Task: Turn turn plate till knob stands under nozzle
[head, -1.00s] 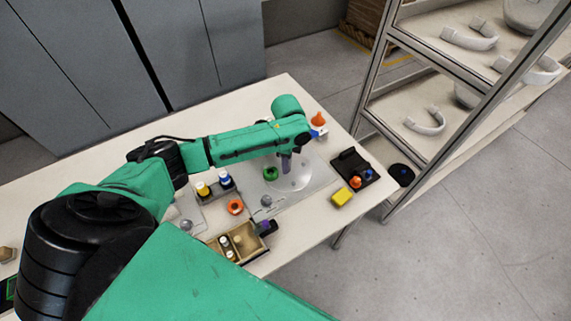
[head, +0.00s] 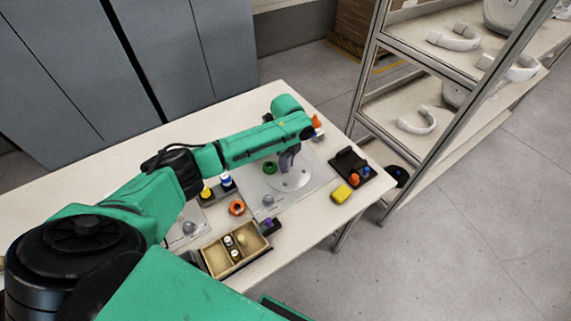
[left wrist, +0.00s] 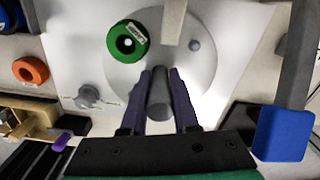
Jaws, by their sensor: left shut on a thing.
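The pale round turn plate (head: 298,182) lies on a light sheet on the table, and shows in the left wrist view (left wrist: 205,75). My left gripper (head: 287,160) reaches down over it. In the left wrist view my left gripper (left wrist: 160,98) is shut on a grey upright peg (left wrist: 159,88) at the plate. A small round grey knob (left wrist: 195,45) sits on the plate beyond the fingers. A grey bar (left wrist: 173,22) reaches over the plate's far side; I cannot tell whether it is the nozzle. My right gripper is not in view.
A green ring (left wrist: 127,42) lies at the plate's edge. A grey dial (left wrist: 88,97) sits left of the plate. A blue block (left wrist: 283,133) by a grey post is close at right.

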